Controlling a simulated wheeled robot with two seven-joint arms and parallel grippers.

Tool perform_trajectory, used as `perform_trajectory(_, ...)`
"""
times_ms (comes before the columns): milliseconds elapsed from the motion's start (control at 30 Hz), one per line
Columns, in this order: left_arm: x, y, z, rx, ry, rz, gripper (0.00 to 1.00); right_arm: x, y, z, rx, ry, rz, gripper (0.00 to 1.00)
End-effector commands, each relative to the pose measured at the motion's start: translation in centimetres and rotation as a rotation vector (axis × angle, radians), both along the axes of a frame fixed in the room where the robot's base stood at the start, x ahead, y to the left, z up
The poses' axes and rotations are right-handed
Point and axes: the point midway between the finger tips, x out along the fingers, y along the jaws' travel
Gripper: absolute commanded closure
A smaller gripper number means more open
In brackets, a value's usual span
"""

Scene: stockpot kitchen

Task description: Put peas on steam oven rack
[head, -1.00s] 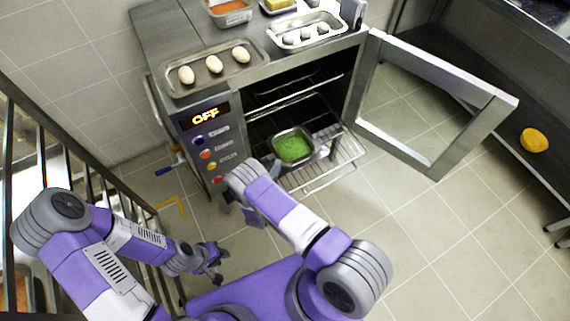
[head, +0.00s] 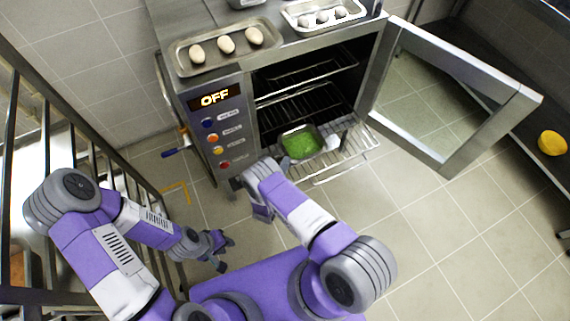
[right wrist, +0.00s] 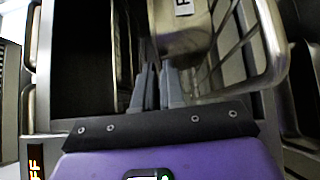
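The steel pan of green peas (head: 302,141) sits over the pulled-out wire rack (head: 340,166) in front of the oven opening, and it looks level. In the right wrist view the pan's steel side (right wrist: 182,42) is just beyond the fingertips, with the rack's wires (right wrist: 262,45) to its right. My right gripper (right wrist: 155,72) has its fingers slightly apart, with a narrow gap showing between them. Its tips are close to the pan, but I cannot tell whether they touch it. My left gripper (head: 226,252) is open and empty, low beside the railing.
The steam oven (head: 216,120) shows OFF, and its glass door (head: 450,100) stands wide open to the right. A tray of eggs (head: 226,58) and a tray of pale round items (head: 322,26) stand on top. A railing (head: 85,160) runs along the left. The tiled floor at right is clear.

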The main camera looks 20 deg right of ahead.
Motion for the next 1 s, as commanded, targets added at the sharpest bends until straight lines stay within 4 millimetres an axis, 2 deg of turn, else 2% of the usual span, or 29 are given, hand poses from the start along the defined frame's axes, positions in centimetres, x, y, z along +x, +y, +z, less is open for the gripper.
perform_trajectory(33,0.0,0.0,0.0,0.0,0.0,0.0,0.7,0.0,0.0,0.1,0.0,-0.001,0.0,0.82)
perform_trajectory(100,0.0,0.0,0.0,0.0,0.0,0.0,0.7,0.0,0.0,0.1,0.0,-0.001,0.0,0.71)
perform_trajectory(133,0.0,0.0,0.0,0.0,0.0,0.0,0.7,0.0,0.0,0.1,0.0,-0.001,0.0,0.7)
perform_trajectory(467,0.0,0.0,0.1,0.0,0.0,0.0,0.7,-0.1,0.1,0.3,0.001,-0.001,0.001,0.7)
perform_trajectory(567,0.0,0.0,0.5,0.0,0.0,0.0,0.7,-1.0,1.0,0.3,0.001,0.001,0.003,0.7)
perform_trajectory(1000,0.0,0.0,2.6,0.0,0.0,0.0,0.7,-7.5,6.9,0.1,0.0,0.0,0.003,0.7)
